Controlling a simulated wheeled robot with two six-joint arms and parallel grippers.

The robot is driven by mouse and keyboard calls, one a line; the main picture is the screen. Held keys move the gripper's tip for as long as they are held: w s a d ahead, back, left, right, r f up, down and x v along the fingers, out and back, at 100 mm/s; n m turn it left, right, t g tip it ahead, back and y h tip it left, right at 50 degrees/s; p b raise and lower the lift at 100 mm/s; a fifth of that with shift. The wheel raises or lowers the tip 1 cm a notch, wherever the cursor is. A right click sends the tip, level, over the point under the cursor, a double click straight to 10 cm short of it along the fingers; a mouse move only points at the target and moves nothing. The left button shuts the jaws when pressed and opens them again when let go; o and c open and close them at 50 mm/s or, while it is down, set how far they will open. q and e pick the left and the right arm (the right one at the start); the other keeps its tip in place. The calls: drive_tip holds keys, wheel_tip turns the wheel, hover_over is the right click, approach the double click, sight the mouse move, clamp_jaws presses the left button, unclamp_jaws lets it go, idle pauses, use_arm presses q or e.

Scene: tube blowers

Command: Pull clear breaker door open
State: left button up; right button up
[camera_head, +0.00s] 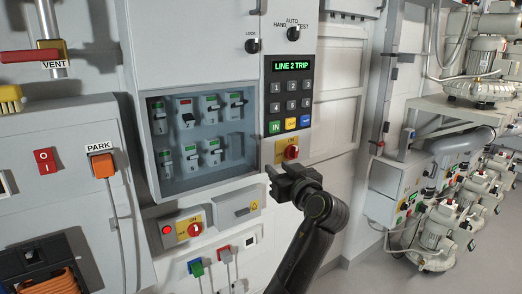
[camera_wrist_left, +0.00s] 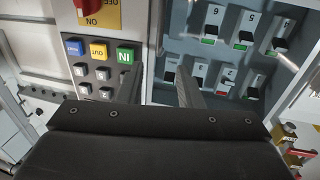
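The clear breaker door (camera_head: 222,167) is a bluish see-through pane over a recessed box of several breakers (camera_head: 187,112) in the cabinet. It looks shut. A pale upright piece (camera_head: 236,147) shows near its right side; I cannot tell if it is a handle. My left gripper (camera_head: 278,176) is just right of the door's lower right corner, below the red rotary switch. In the left wrist view its two fingers (camera_wrist_left: 158,92) are apart with nothing between them, in front of the strip between keypad and breakers. Contact with the door cannot be told. My right gripper is not in view.
A keypad (camera_head: 290,95) under a "LINE 2 TRIP" display (camera_head: 291,66) sits right of the door. A red rotary switch (camera_head: 291,152) is close above my gripper. A red-lamp switch box (camera_head: 181,229) is below the door. Blowers (camera_head: 438,228) stand at the right.

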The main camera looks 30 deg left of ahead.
use_arm(q)
drive_tip(key=p+x, duration=0.3)
drive_tip(key=x, duration=0.9)
clamp_jaws()
